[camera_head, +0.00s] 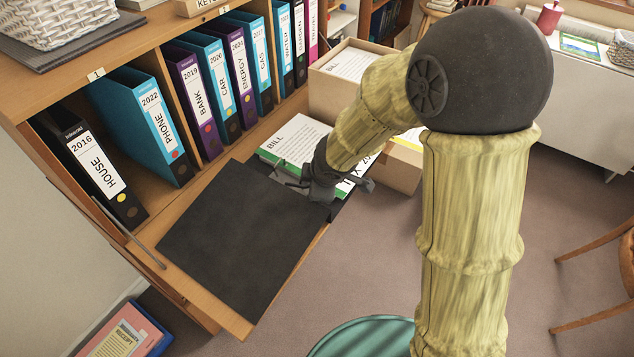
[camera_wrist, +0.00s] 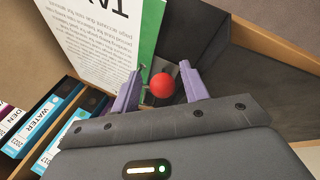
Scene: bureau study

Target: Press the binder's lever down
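A black binder (camera_head: 238,232) lies open on the fold-down desk flap, its cover flat toward the front. White sheets with a green edge, headed BILL (camera_head: 296,138), lie at its far side. In the wrist view a sheet with large letters (camera_wrist: 98,40) stands out beside the fingers. My gripper (camera_head: 322,190) is low over the binder's middle. In the wrist view its two purple fingers (camera_wrist: 160,90) are spread. A red ball-shaped knob (camera_wrist: 162,85), seemingly the lever's end, shows between them, with a gap on each side. The lever's arm and the rings are mostly hidden.
A cardboard box (camera_head: 335,85) with papers stands at the flap's far right. A wooden chair (camera_head: 600,270) stands on the carpet at right.

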